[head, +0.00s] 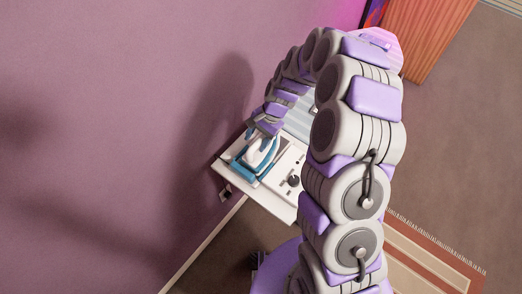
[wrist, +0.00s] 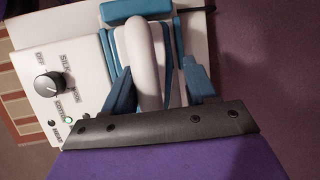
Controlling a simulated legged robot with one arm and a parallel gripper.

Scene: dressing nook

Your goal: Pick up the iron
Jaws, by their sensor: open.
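The iron (head: 261,150) is blue and white and rests on the white ironing station (head: 229,161) against the wall. In the wrist view, the iron's white handle (wrist: 146,62) rises between the two blue fingers of my gripper (wrist: 164,88). The fingers are apart, one on each side of the handle, and a gap shows on the right side. I cannot tell whether the left finger touches the handle. In the head view, my arm arches over and its end comes down at the iron, hiding part of it.
The station has a panel with a black dial (wrist: 48,85) and a green light beside the iron. The purple wall (head: 110,120) is close on the left. A patterned rug (head: 430,250) lies on the floor at right, and an orange-brown panel (head: 425,35) stands at the back.

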